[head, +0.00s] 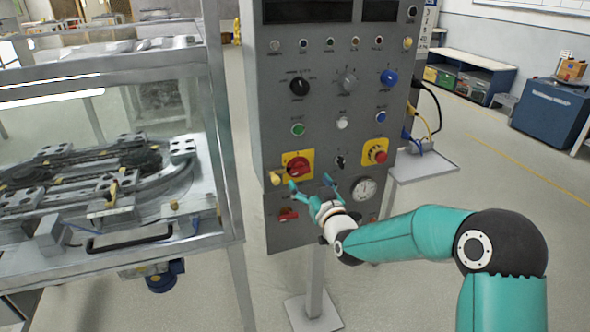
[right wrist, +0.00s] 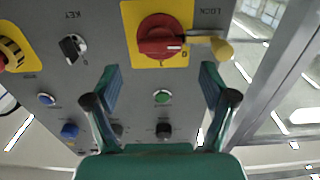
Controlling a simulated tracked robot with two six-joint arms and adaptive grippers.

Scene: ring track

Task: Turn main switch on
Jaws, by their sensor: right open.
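The main switch, a red rotary knob on a yellow plate, is on the grey control panel in the head view (head: 298,167). It also shows at the top of the right wrist view (right wrist: 160,38), which is upside down. A white mark on the knob points toward a small 0. A yellow tag or padlock (right wrist: 222,49) with a grey bar is beside the knob. My right gripper (head: 310,183) is open and empty, just below and in front of the switch. In the right wrist view its fingers (right wrist: 160,75) are spread apart, clear of the knob. My left gripper is not in view.
The control panel (head: 330,120) carries several knobs and buttons, a red-on-yellow emergency button (head: 377,152), a dial gauge (head: 365,189) and a small red switch (head: 288,215). A glass-walled track cell (head: 110,215) stands close at the left. Cables (head: 433,110) hang at the panel's right.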

